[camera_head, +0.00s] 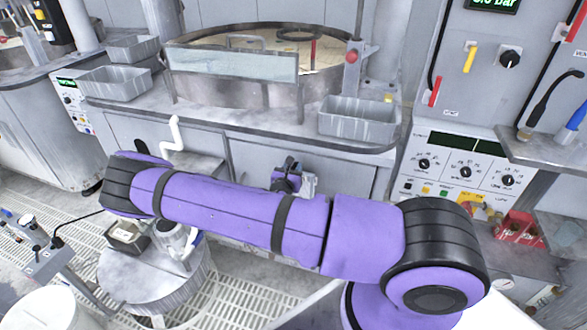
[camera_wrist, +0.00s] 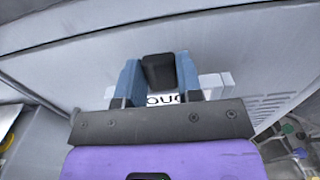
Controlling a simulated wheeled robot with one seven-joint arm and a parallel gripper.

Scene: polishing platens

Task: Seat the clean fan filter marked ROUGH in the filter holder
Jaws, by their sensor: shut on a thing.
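My gripper (camera_wrist: 158,74) shows in the wrist view with its blue fingers shut on a black grip piece. Behind the fingers is a whitish block, the fan filter (camera_wrist: 214,86), with a white label. Part of dark lettering shows on the label and fits ROUGH; the rest is hidden by the gripper. In the head view the wrist end (camera_head: 287,178) shows small above my purple arm, with a light grey part of the filter (camera_head: 309,185) beside it. I cannot make out the filter holder in either view.
A grey cabinet front (camera_head: 340,172) stands behind the gripper, under the polishing platen (camera_head: 240,90). A grey tray (camera_head: 357,122) sits on the ledge above. A control panel (camera_head: 455,170) is to the right. A round metal stand (camera_head: 155,278) is at lower left.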

